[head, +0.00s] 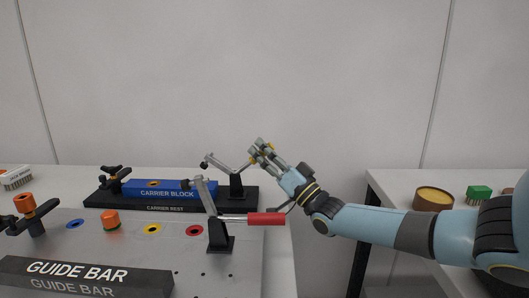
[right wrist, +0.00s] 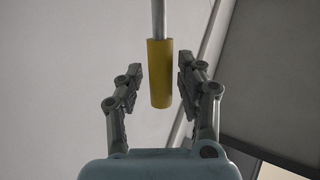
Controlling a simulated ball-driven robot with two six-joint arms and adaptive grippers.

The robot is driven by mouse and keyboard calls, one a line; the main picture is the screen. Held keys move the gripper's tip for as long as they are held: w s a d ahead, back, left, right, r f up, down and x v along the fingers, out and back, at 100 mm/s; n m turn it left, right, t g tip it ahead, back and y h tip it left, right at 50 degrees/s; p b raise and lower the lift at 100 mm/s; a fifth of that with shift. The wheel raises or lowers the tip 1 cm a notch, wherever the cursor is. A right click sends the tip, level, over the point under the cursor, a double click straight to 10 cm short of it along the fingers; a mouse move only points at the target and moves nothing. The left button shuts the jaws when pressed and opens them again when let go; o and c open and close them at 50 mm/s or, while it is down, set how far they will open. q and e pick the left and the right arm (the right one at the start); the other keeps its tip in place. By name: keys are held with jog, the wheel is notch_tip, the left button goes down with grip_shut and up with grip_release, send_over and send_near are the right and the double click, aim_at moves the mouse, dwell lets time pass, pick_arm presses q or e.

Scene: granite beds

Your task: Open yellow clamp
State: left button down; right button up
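The yellow clamp (head: 236,186) stands on the black carrier rest at the back, its metal arm reaching left and its lever rising right to my right gripper. Its yellow handle (right wrist: 160,75) shows in the right wrist view on a metal rod, between the two fingers with a gap on each side. In the head view the fingers mostly hide the handle. My right gripper (head: 262,150) is open around the handle; it also shows in the right wrist view (right wrist: 160,82). My left gripper is not in view.
A second clamp with a red handle (head: 266,219) stands in front on the grey plate (head: 150,255). A blue carrier block (head: 170,189) lies on the carrier rest (head: 170,208). A guide bar (head: 85,275) lies in front. A right-hand table holds a round yellow-topped tin (head: 433,199) and a green brush (head: 478,192).

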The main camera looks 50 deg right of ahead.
jog(key=shift+o, duration=0.2)
jog(key=shift+r, duration=0.1)
jog(key=shift+r, duration=0.15)
notch_tip(320, 180, up, 10)
jog(key=shift+f, duration=0.2)
jog(key=shift+c, duration=0.3)
